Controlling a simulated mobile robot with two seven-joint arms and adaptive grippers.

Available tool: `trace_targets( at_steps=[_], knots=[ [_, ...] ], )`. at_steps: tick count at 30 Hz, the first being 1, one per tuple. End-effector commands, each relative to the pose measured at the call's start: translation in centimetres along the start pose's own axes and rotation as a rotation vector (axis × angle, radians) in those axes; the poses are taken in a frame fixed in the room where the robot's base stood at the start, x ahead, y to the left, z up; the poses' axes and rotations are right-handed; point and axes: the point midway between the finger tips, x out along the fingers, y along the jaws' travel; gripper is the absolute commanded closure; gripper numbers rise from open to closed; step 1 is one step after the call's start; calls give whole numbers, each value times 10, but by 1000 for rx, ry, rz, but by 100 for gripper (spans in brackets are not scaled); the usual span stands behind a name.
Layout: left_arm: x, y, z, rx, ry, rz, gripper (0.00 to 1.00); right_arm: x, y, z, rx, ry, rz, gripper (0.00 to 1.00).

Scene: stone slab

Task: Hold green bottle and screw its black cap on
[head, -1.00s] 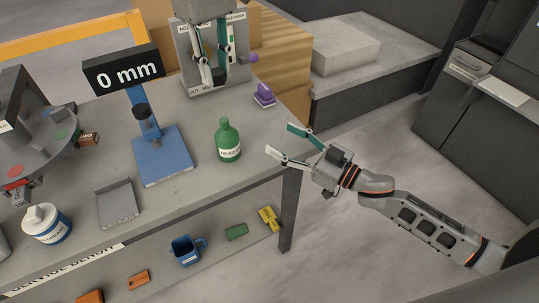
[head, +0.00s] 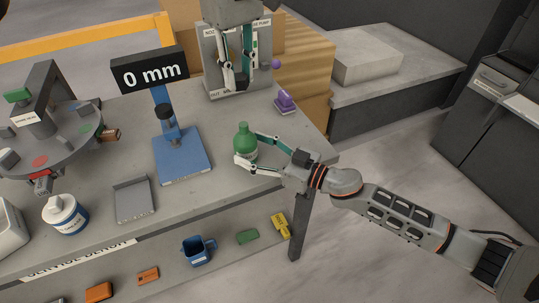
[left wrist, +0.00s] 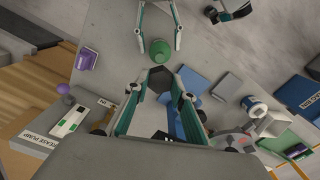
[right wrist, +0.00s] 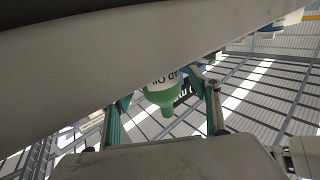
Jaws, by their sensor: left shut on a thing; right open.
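The green bottle (head: 244,139) stands upright near the table's front right edge, its neck without a cap. My right gripper (head: 248,150) is open, with one finger on each side of the bottle; I cannot tell whether they touch it. In the right wrist view the bottle (right wrist: 162,94) shows between the spread fingers. My left gripper (head: 238,82) is above the table behind the bottle. It is shut on the black cap, a dark faceted piece between its fingertips in the left wrist view (left wrist: 159,80).
A blue stand (head: 182,163) with a "0 mm" display is left of the bottle. A grey tray (head: 134,201), a white-blue jar (head: 66,214) and a turntable (head: 45,148) are further left. A purple object (head: 285,103) sits behind right. A lower shelf holds a blue mug (head: 197,250).

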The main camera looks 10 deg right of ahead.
Motion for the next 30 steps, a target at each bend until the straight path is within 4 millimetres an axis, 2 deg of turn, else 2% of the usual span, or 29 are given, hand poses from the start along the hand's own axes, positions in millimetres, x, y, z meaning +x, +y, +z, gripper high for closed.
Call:
trace_targets(
  at_steps=[6,17,21,23,24,25,29,30],
  knots=[
    [0,0,0,0,0,0,84,21,0,0,1,1,1,38],
    [0,0,0,0,0,0,84,24,0,0,0,0,1,38],
    [0,0,0,0,0,0,84,24,0,0,0,0,1,72],
    [0,0,0,0,0,0,84,24,0,0,0,0,1,85],
    [0,0,0,0,0,0,84,24,0,0,0,0,1,85],
    [0,0,0,0,0,0,84,24,0,0,0,0,1,62],
    [0,0,0,0,0,0,84,24,0,0,0,0,1,95],
    [0,0,0,0,0,0,84,24,0,0,0,0,1,98]
  ],
)
